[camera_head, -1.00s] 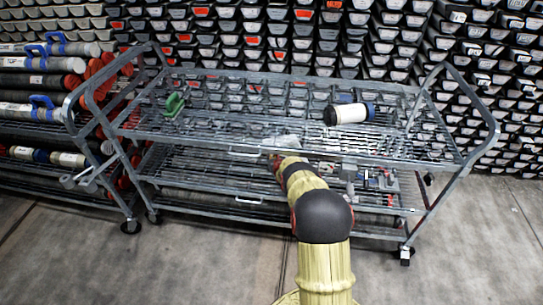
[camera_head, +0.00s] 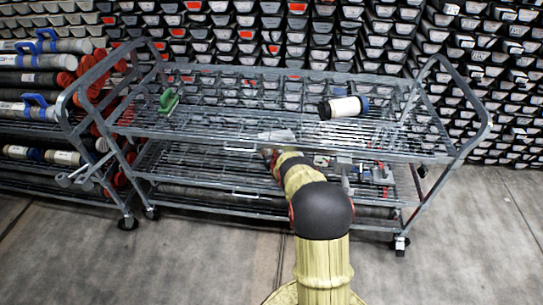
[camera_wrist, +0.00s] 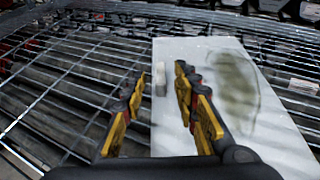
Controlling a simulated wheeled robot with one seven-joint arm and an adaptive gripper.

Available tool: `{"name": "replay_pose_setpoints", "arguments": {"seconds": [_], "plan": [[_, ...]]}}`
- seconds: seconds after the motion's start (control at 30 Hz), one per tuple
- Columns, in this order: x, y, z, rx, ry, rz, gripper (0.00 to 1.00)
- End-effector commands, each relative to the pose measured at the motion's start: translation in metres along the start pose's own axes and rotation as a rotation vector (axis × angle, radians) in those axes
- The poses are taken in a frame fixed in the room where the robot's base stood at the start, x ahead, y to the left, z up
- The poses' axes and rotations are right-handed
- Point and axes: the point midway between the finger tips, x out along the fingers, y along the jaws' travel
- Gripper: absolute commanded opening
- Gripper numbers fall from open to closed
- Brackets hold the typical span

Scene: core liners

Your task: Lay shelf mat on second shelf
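My gripper (camera_wrist: 160,76) shows in the wrist view with its two yellow-padded fingers apart. A flat pale sheet, which looks like the shelf mat (camera_wrist: 200,125), lies under and to the right of the fingers over wire mesh. It has a dark greenish smudge. A small whitish block (camera_wrist: 160,88) shows between the fingers at the sheet's left edge, touching neither finger. In the head view, a pale patch (camera_head: 277,135) shows near the arm's end, seemingly through the top mesh. The gripper is mostly hidden there, below the top shelf's front edge. The second shelf (camera_head: 200,170) is wire mesh.
The top shelf (camera_head: 240,100) holds a green tool (camera_head: 169,102) and a white-and-black cylinder (camera_head: 344,107). Small parts (camera_head: 378,173) lie on the second shelf right of my arm. Pipe racks (camera_head: 35,105) stand at left. Stacked trays fill the back wall.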

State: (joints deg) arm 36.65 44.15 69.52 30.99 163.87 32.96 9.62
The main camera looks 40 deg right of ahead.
Motion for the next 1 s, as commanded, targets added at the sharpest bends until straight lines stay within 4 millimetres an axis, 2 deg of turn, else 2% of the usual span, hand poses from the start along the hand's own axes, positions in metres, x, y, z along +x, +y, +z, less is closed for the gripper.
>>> {"name": "replay_pose_setpoints", "arguments": {"seconds": [0.3,0.5,0.7,1.0], "plan": [[-0.053,0.000,0.003,0.000,0.002,-0.001,0.30],[-0.079,-0.001,0.002,0.000,0.001,-0.001,0.30],[-0.091,0.000,0.001,0.000,0.000,-0.001,0.30],[-0.092,0.000,-0.001,0.000,0.001,0.000,0.30]]}}
